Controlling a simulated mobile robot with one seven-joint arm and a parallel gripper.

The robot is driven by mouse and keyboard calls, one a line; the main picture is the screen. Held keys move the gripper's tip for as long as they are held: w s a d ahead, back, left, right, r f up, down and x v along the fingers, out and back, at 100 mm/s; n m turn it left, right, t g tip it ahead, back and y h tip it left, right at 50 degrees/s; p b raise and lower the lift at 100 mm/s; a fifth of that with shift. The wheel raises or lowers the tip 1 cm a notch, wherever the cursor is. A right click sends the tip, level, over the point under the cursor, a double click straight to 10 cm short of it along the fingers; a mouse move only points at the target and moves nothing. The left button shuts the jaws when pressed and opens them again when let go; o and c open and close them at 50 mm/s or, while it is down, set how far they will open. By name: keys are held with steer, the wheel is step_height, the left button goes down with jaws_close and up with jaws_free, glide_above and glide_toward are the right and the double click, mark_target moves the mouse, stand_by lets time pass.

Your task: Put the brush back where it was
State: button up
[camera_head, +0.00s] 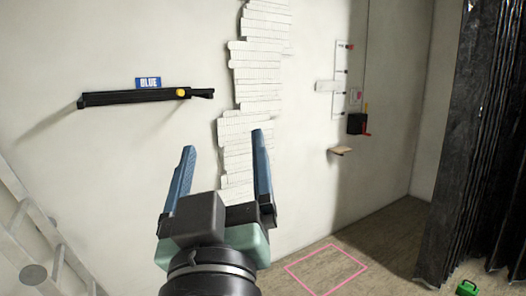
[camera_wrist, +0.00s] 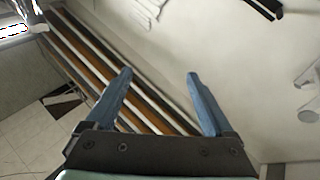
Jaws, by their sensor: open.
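My gripper (camera_head: 223,141) is open, with its two blue fingers spread apart and pointing up in front of the wall. In the wrist view my gripper (camera_wrist: 160,73) is also open, and nothing lies between the fingers. I cannot make out a brush for certain in either view. A black wall rail (camera_head: 135,96) with a yellow knob (camera_head: 182,93) is on the wall to the left of my gripper, under a blue sign reading BLUE (camera_head: 148,83). A small wooden shelf (camera_head: 340,151) juts from the wall to the right, with nothing clearly seen on it.
Stacked white relief strips (camera_head: 258,75) run down the wall behind my gripper. A white panel (camera_head: 340,85) and a black box (camera_head: 357,124) hang right. A pink square outline (camera_head: 326,268) marks the floor. A dark curtain (camera_head: 487,140) stands far right; a pale ladder (camera_head: 40,235) lower left.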

steer(key=s+d+r+m+t+h, duration=0.1)
steer(key=s+d+r+m+t, duration=0.3)
steer(key=s+r, duration=0.4)
step_height(320, 180, up, 3)
steer(key=shift+s+d+f+t+h, duration=0.1)
steer(key=shift+s+d+t+h, duration=0.2)
steer(key=shift+s, duration=0.1)
